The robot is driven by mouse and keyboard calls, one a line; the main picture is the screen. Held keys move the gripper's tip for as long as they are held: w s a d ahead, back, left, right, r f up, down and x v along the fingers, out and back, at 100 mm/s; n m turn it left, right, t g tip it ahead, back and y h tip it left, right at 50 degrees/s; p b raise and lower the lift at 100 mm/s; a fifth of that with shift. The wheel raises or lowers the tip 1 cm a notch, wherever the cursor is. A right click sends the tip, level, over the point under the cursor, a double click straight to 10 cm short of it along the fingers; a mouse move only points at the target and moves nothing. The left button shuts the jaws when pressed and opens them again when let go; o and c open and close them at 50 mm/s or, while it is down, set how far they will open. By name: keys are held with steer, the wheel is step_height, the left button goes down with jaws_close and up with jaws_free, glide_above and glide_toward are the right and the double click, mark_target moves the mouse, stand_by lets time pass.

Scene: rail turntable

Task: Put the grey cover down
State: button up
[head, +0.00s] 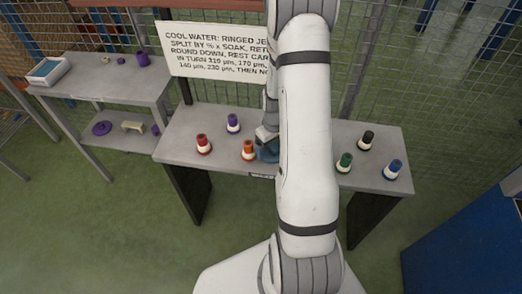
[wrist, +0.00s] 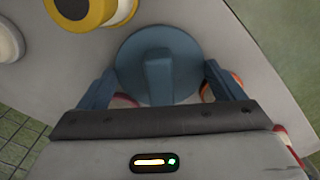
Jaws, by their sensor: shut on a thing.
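The grey cover (wrist: 130,65) looks blue-grey in the wrist view, a round disc with a raised bar handle (wrist: 158,75) across it. My gripper (wrist: 160,88) has its blue fingers on either side of the cover and is shut on it; the exact contact is unclear. Small red and white patches show by the cover's lower edges; what they belong to is mostly hidden. In the head view my gripper (head: 266,140) is over the front middle of the bench (head: 210,160), partly hidden by my arm, with a blue-grey shape, seemingly the cover (head: 268,153), beside the orange-ringed jar (head: 249,150).
Red (head: 203,144) and purple (head: 233,123) ringed jars stand left of my gripper. Green (head: 344,162), black (head: 366,141) and blue (head: 393,170) ones stand right of my arm. A sign (head: 215,52) rises behind. A side table (head: 100,78) holds a tray (head: 48,71).

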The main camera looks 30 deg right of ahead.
steer(key=shift+f, duration=0.15)
steer(key=o, duration=1.1)
